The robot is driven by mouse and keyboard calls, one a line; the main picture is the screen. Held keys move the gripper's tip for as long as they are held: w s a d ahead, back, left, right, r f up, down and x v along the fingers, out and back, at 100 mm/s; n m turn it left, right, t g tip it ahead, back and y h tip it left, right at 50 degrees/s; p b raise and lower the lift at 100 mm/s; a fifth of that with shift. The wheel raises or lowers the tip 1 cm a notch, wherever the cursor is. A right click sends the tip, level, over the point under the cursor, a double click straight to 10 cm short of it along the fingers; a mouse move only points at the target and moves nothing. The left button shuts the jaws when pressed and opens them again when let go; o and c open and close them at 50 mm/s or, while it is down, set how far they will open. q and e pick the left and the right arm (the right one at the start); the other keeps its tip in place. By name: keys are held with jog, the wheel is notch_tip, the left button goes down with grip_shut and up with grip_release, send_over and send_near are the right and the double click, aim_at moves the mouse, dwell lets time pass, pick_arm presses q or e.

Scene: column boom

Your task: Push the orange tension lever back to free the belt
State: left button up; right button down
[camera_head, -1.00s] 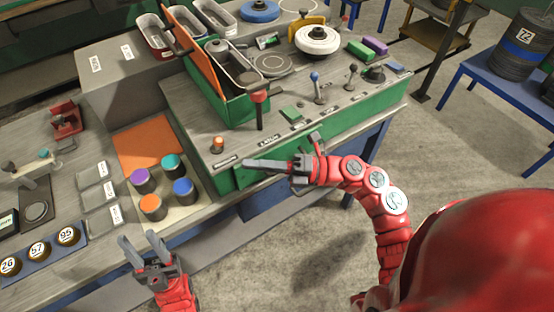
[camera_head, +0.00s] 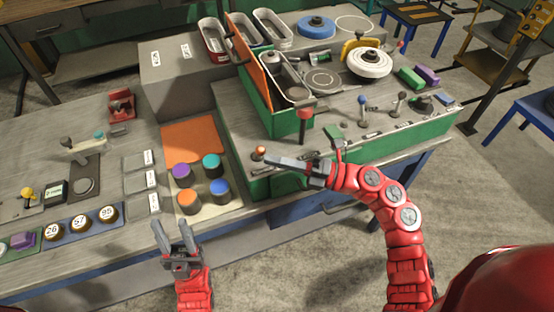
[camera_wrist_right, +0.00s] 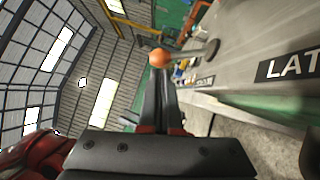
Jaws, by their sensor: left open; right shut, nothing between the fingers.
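The orange tension lever shows as a small orange knob (camera_head: 261,150) near the front left corner of the green-sided bench unit. In the right wrist view its round orange knob (camera_wrist_right: 159,58) sits on a grey rod, just beyond the fingertips. My right gripper (camera_head: 268,159) is shut and empty, its fingertips close beside the knob; I cannot tell whether they touch. The shut fingers (camera_wrist_right: 160,82) point at the knob in the wrist view. My left gripper (camera_head: 185,228) is open and empty, low in front of the bench. I cannot make out the belt.
A red-topped lever (camera_head: 304,115) stands right of the orange knob, before a green box with an orange flap (camera_head: 249,75). Several coloured cylinders (camera_head: 182,175) stand to the left. A label reading "LAT" (camera_wrist_right: 292,65) lies near the lever.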

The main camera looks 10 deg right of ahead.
jog(key=shift+r, duration=0.25)
jog(key=shift+w+a+r+m+h+p, duration=0.1)
jog(key=shift+w+r+m+h+p, duration=0.25)
jog(key=shift+m+p, duration=0.4)
jog(key=shift+w+a+r+m+h+p, duration=0.1)
jog(key=shift+w+r+m+h+p, duration=0.15)
jog(key=shift+p, duration=0.35)
jog(key=shift+w+r, duration=0.1)
jog(key=shift+w, duration=0.1)
jog(key=shift+w+a+r+b, duration=0.2)
jog(key=shift+w+b, duration=0.5)
jog(key=shift+b, duration=0.05)
jog(key=shift+w+a+r+b, duration=0.15)
jog(key=shift+w+r+b, duration=0.3)
jog(key=shift+w, duration=0.15)
